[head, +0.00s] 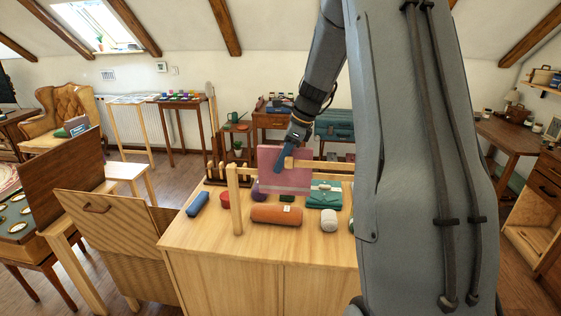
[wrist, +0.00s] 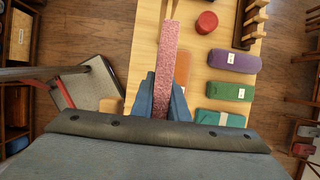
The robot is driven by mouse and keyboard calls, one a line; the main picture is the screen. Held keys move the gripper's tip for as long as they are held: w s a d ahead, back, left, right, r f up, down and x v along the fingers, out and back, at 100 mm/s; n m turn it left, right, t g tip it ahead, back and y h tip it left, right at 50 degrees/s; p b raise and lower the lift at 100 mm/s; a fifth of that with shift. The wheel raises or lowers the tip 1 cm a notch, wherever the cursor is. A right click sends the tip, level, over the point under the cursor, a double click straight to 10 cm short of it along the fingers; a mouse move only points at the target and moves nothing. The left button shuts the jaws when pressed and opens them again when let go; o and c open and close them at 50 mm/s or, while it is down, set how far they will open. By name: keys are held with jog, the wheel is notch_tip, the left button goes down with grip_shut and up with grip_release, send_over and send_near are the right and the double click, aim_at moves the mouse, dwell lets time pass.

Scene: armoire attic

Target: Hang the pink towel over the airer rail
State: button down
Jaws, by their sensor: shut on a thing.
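The pink towel (head: 270,158) hangs as a flat upright panel at the airer rail (head: 335,166) in the head view. My gripper (head: 284,162) has its blue fingers at the towel. In the wrist view the towel (wrist: 168,60) shows edge-on as a narrow strip, pinched between the two blue fingers of my gripper (wrist: 162,95). The airer's near left post (head: 236,200) stands upright on the wooden cabinet top. I cannot tell whether the towel lies over the rail or only beside it. My arm hides the right part of the airer.
On the cabinet top (head: 205,240) lie an orange roll (head: 277,214), a blue roll (head: 197,203), a green folded cloth (head: 324,199) and a white roll (head: 329,220). A purple roll (wrist: 234,61) and a red one (wrist: 206,22) show in the wrist view. The front left of the top is clear.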

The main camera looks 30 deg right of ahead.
aim_at(281, 173)
jog(key=shift+f+b, duration=0.8)
jog(key=shift+f, duration=1.3)
jog(key=c, duration=1.6)
grip_release()
jog(key=shift+c, duration=0.2)
jog(key=b+v, duration=0.2)
jog(key=v, duration=0.5)
jog(key=shift+s+d+r, duration=0.15)
jog(key=shift+d+r, duration=0.05)
jog(key=shift+r, duration=0.25)
